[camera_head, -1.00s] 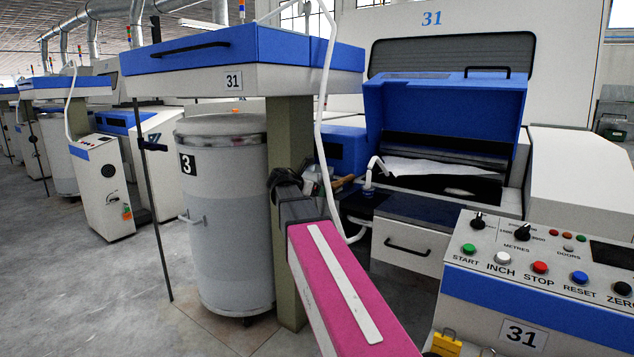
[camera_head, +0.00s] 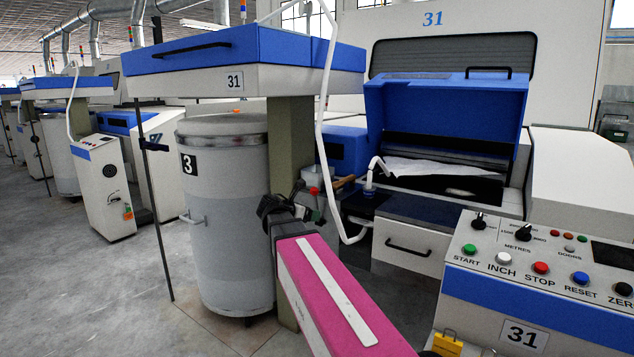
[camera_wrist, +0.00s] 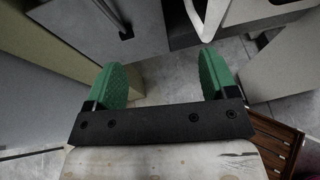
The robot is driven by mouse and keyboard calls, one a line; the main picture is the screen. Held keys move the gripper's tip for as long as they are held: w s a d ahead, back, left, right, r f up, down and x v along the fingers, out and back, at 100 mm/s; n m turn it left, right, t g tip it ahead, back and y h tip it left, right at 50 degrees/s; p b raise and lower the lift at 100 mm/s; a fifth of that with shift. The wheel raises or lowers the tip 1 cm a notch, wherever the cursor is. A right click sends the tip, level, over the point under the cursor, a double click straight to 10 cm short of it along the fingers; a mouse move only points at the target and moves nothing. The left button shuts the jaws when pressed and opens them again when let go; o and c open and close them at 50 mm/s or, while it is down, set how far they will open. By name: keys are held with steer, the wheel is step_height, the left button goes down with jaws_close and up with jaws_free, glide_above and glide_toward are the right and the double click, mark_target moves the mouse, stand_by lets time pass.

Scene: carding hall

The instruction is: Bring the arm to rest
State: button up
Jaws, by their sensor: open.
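My arm shows in the head view as a magenta link with a white strip, reaching up from the bottom middle to a dark wrist. My gripper shows in the wrist view (camera_wrist: 163,80), its two green fingertips wide apart with nothing between them. Past the fingers are grey floor and pale machine panels. In the head view the wrist is in front of the green-grey post (camera_head: 292,150), right of the grey can marked 3 (camera_head: 228,230). I cannot tell whether it touches either; the fingers are hard to make out there.
Machine 31 (camera_head: 480,40) has its blue cover (camera_head: 445,110) raised over white web. A control panel (camera_head: 530,255) stands close at right. A white hose (camera_head: 321,110) hangs near the wrist. A slatted wooden item (camera_wrist: 275,135) lies low in the wrist view. Floor at left is clear.

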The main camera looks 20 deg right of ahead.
steer(key=s+a+f+m+g+y, duration=0.2)
steer(key=s+f+m+y, duration=0.2)
steer(key=s+f+m, duration=0.2)
steer(key=s+a+f+m+g+y, duration=0.2)
steer(key=s+a+f+m+y, duration=0.1)
steer(key=s+f+m, duration=0.4)
steer(key=s+a+f+m+g+y, duration=0.2)
steer(key=s+f+m, duration=0.4)
steer(key=f+m, duration=0.5)
step_height(320, 180, down, 6)
steer(key=a+y, duration=0.1)
steer(key=y, duration=0.1)
steer(key=shift+s+f+g+y, duration=0.15)
steer(key=shift+s+g+y, duration=0.25)
steer(key=shift+a, duration=0.1)
